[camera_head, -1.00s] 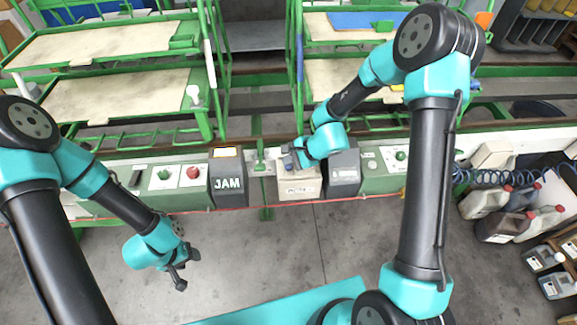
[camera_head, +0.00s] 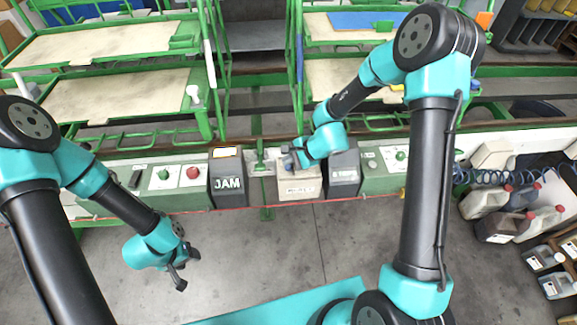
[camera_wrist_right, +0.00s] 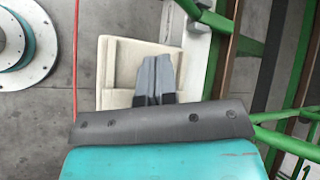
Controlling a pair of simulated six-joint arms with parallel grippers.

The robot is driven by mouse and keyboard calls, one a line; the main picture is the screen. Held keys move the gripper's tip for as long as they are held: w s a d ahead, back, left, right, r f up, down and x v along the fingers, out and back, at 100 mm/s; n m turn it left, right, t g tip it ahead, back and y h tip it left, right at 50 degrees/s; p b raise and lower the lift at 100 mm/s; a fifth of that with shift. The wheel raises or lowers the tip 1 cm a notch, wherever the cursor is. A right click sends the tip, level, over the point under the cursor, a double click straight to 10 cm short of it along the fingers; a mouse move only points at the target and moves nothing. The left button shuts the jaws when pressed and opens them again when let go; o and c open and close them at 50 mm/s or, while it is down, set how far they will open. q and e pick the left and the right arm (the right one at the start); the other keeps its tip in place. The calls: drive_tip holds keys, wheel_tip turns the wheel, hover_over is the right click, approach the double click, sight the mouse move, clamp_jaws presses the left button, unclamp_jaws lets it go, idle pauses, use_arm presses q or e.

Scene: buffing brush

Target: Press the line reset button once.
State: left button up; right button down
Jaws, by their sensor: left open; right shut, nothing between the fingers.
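A cream box (camera_head: 300,188) with a small, unreadable label on its front stands in the row of control boxes between two dark boxes. My right gripper (camera_head: 287,160) is shut and empty at the top of this box. In the right wrist view its closed fingers (camera_wrist_right: 155,78) lie over the cream box (camera_wrist_right: 118,72). Any button under the fingertips is hidden, and I cannot tell whether they touch it. My left gripper (camera_head: 181,271) is open and empty above the floor, in front of the row.
A dark box marked JAM (camera_head: 228,185) stands left of the cream box, and another dark box (camera_head: 344,178) stands right. A red button (camera_head: 193,173) and green buttons (camera_head: 401,155) sit on the green panels. A red cord runs along the front. Green racks stand behind.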

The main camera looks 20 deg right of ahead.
sight(289, 168)
drive_tip(key=shift+f, duration=0.15)
drive_tip(key=shift+f, duration=0.3)
drive_tip(key=shift+s+f, duration=0.35)
drive_tip(key=shift+f, duration=0.55)
idle(1.5)
drive_tip(key=shift+r, duration=0.8)
drive_tip(key=shift+w+r, duration=0.15)
drive_tip(key=shift+r, duration=2.35)
